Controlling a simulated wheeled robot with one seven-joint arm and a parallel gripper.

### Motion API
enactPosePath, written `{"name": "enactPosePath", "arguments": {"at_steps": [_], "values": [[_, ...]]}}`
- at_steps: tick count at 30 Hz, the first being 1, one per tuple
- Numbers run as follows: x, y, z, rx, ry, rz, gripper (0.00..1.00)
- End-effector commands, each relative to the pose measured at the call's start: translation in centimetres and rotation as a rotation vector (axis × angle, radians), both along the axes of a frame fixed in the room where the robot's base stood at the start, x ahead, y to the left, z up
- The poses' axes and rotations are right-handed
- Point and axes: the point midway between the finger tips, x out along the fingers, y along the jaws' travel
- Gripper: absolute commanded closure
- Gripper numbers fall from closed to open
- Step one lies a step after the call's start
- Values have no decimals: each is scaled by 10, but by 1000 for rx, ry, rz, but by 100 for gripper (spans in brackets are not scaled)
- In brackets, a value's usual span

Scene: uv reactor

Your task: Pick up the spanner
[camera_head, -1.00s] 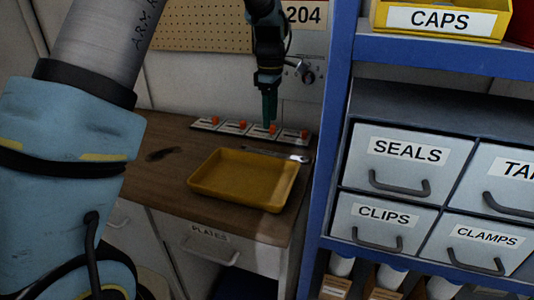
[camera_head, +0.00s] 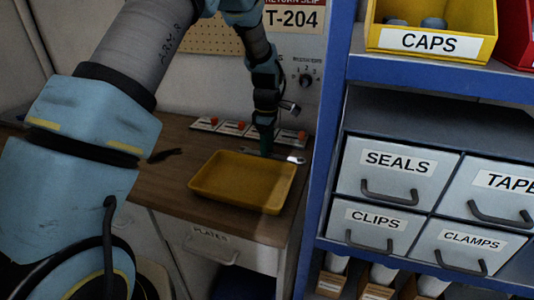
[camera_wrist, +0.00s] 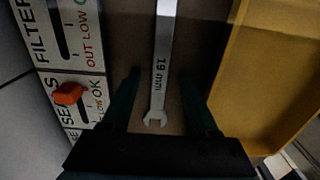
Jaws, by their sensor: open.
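The spanner is a silver tool marked "19 mm" and lies on the wooden bench. In the wrist view the spanner (camera_wrist: 164,40) runs lengthwise, its open-ended jaw near my gripper and its far end cut off by the top edge. My gripper (camera_wrist: 160,73) is open, one dark green finger on each side of the spanner, with gaps on both sides. In the head view my gripper (camera_head: 266,150) points down between the yellow tray and the switch panels. Part of the spanner (camera_head: 296,159) shows to its right; the rest is hard to make out.
A yellow tray (camera_head: 205,187) lies close in front of the spanner. Small panels with orange switches (camera_head: 240,127) stand behind it. A blue shelf frame (camera_head: 331,120) with labelled drawers rises on the right. Bare bench (camera_head: 145,180) lies left of the tray.

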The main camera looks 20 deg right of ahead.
Motion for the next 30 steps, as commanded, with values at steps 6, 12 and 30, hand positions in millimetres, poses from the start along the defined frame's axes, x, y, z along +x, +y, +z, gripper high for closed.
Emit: {"name": "enactPosePath", "arguments": {"at_steps": [6, 12, 30], "values": [[0, 0, 0, 0, 0, 0, 53], [0, 0, 0, 0, 0, 0, 76], [0, 0, 1, -1, -1, 0, 100]]}}
